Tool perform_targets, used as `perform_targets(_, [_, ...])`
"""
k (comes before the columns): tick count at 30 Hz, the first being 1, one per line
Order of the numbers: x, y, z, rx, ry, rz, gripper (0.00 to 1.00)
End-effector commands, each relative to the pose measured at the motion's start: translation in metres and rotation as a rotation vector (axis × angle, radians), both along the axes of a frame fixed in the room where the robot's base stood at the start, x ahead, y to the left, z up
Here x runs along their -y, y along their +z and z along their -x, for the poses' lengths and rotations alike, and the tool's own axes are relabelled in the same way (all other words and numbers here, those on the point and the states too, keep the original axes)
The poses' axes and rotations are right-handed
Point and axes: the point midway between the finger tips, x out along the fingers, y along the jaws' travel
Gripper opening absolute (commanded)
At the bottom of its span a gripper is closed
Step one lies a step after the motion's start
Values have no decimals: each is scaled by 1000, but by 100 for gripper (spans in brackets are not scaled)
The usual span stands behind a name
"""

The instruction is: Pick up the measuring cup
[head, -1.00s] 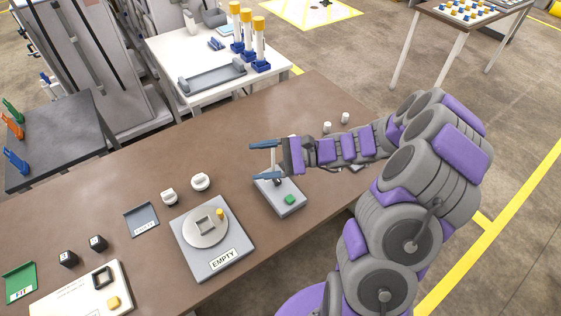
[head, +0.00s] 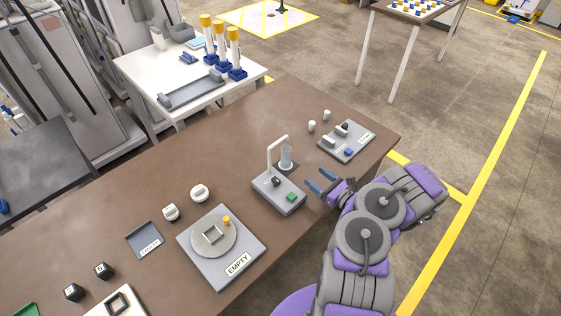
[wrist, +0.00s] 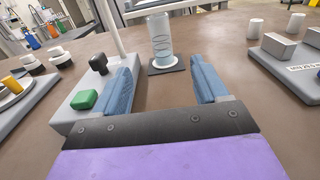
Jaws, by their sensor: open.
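The measuring cup (head: 286,155) is a clear, upright cylinder with dark ring marks. It stands on a small dark pad (head: 289,167) beside the white spout post of a grey dispenser (head: 279,195). In the wrist view the measuring cup (wrist: 160,42) is straight ahead, beyond the fingertips and between their lines. My gripper (head: 317,181) is open and empty, with blue fingers, near the table's front edge and to the right of the dispenser. It also shows in the wrist view (wrist: 164,76). The fingers are apart from the cup.
The dispenser has a black knob (head: 276,181) and a green button (head: 291,197). The brown table (head: 215,150) is clear behind the cup.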

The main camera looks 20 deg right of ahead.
Motion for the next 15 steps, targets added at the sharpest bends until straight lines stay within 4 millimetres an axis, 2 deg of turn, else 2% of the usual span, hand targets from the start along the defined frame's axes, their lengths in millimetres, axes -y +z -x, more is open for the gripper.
perform_targets(12, [-43,3,-74,2,9,16,73])
perform_targets(15, [-48,3,-90,3,7,15,73])
